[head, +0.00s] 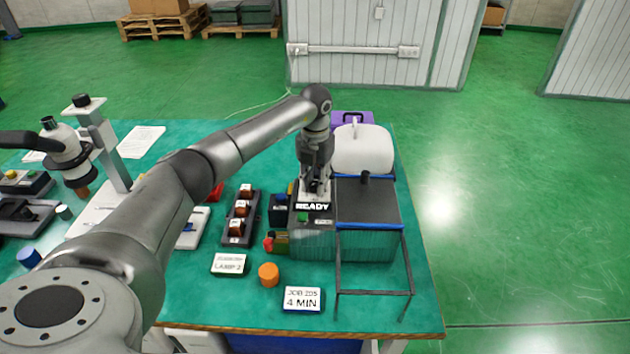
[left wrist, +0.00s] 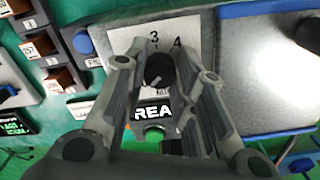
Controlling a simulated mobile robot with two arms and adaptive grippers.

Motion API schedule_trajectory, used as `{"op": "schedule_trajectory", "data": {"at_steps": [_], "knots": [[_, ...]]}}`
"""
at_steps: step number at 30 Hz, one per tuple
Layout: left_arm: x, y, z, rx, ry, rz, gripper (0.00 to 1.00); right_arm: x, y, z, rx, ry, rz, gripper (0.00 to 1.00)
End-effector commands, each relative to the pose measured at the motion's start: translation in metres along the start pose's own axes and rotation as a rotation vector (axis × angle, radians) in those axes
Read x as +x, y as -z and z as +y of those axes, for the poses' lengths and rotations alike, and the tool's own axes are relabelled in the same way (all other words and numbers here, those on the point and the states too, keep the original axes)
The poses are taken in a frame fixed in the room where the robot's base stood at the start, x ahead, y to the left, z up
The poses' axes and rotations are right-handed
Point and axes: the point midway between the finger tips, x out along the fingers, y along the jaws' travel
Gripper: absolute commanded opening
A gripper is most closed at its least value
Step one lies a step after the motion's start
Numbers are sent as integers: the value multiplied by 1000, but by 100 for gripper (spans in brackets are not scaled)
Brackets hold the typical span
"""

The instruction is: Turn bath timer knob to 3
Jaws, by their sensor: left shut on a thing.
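The bath timer knob (left wrist: 160,72) is black and round and sits on the light top panel of the bath unit (head: 312,242). In the left wrist view the printed numbers 3 and 4 show just beyond it, with 3 to the left and 4 to the right. In the head view the gripper hides the knob. My right gripper is not in view.
A READY display (head: 312,206) and green button (left wrist: 154,134) lie just below the knob. A grey-lidded tank (head: 366,203) stands right of it. A 4 MIN card (head: 302,299), orange cylinder (head: 268,274) and LAMP 2 card (head: 230,264) are in front. A microscope (head: 95,150) stands left.

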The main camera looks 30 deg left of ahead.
Motion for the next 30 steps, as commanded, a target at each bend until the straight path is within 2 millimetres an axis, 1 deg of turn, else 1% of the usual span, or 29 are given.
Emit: {"op": "schedule_trajectory", "data": {"at_steps": [8,30], "knots": [[0,-1,1,191,-2,-3,1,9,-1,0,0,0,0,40],[-1,-1,-1,893,-2,-6,1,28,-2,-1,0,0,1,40]]}}
